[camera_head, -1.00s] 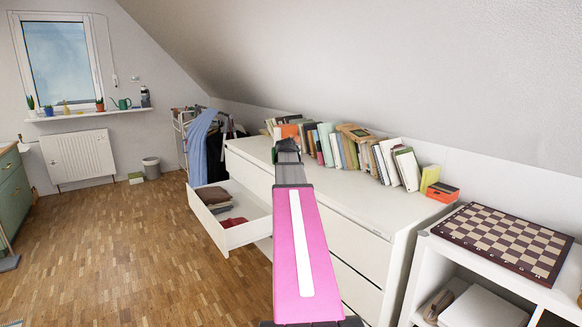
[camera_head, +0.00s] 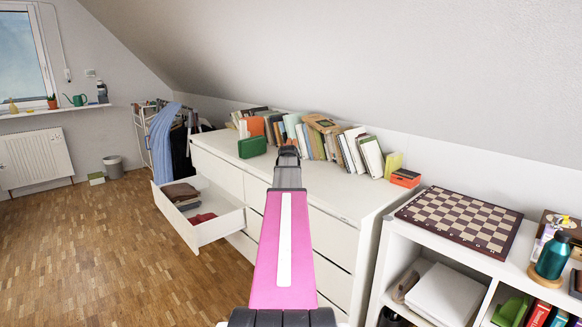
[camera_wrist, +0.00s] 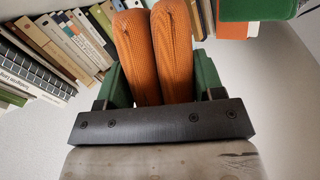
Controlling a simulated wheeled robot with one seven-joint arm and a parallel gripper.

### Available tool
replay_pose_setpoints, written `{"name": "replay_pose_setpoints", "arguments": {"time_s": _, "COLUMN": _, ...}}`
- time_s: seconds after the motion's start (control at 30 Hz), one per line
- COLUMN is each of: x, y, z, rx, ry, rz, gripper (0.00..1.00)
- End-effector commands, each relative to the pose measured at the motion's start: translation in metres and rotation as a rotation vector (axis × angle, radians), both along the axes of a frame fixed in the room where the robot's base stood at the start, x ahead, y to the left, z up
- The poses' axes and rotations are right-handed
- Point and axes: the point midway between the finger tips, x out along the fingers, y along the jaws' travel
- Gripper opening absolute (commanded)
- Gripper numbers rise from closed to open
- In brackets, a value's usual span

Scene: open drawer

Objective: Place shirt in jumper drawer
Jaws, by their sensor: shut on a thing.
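My gripper (camera_wrist: 160,80) has dark green fingers on both sides of an orange knit-like item (camera_wrist: 153,55) that looks like a folded cloth, with a dark line down its middle. I cannot tell for sure that it is a shirt. In the head view, my gripper (camera_head: 288,152) points away over the white dresser, and my pink arm hides what it holds. The open white drawer (camera_head: 214,229) stands out from the dresser, left of my arm. In it lie folded brown and grey clothes (camera_head: 182,193) and a red cloth (camera_head: 202,218). My gripper is apart from the drawer, higher and to its right.
Books (camera_head: 350,150) stand along the back of the dresser top (camera_head: 325,190), with a green box (camera_head: 252,147) in front. A blue striped garment (camera_head: 162,140) hangs on a rack behind. A chessboard (camera_head: 460,220) lies on the right shelf. Wooden floor (camera_head: 100,250) left of the drawer is clear.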

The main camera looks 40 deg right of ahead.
Motion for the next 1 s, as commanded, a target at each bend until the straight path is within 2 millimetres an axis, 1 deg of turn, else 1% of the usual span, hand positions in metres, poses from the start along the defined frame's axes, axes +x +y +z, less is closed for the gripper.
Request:
{"name": "replay_pose_setpoints", "arguments": {"time_s": 0.03, "x": 0.0, "y": -0.003, "z": -0.001, "rx": 0.0, "ry": -0.001, "rz": 0.0, "gripper": 0.34}}
{"name": "replay_pose_setpoints", "arguments": {"time_s": 0.17, "x": -0.001, "y": -0.004, "z": -0.007, "rx": -0.001, "ry": -0.001, "rz": 0.0, "gripper": 0.34}}
{"name": "replay_pose_setpoints", "arguments": {"time_s": 0.4, "x": -0.001, "y": -0.003, "z": -0.036, "rx": 0.001, "ry": 0.001, "rz": 0.0, "gripper": 0.34}}
{"name": "replay_pose_setpoints", "arguments": {"time_s": 0.47, "x": -0.001, "y": -0.003, "z": -0.041, "rx": 0.001, "ry": 0.001, "rz": 0.0, "gripper": 0.34}}
{"name": "replay_pose_setpoints", "arguments": {"time_s": 0.83, "x": -0.001, "y": -0.003, "z": -0.045, "rx": 0.0, "ry": 0.0, "rz": 0.0, "gripper": 0.34}}
{"name": "replay_pose_setpoints", "arguments": {"time_s": 0.87, "x": -0.001, "y": -0.003, "z": -0.045, "rx": 0.001, "ry": -0.001, "rz": 0.0, "gripper": 0.68}}
{"name": "replay_pose_setpoints", "arguments": {"time_s": 0.9, "x": -0.001, "y": -0.003, "z": -0.045, "rx": 0.001, "ry": -0.001, "rz": 0.0, "gripper": 0.81}}
{"name": "replay_pose_setpoints", "arguments": {"time_s": 0.93, "x": -0.001, "y": -0.003, "z": -0.044, "rx": 0.001, "ry": -0.001, "rz": 0.0, "gripper": 0.87}}
{"name": "replay_pose_setpoints", "arguments": {"time_s": 1.0, "x": -0.001, "y": -0.003, "z": -0.044, "rx": 0.001, "ry": -0.001, "rz": 0.0, "gripper": 0.87}}
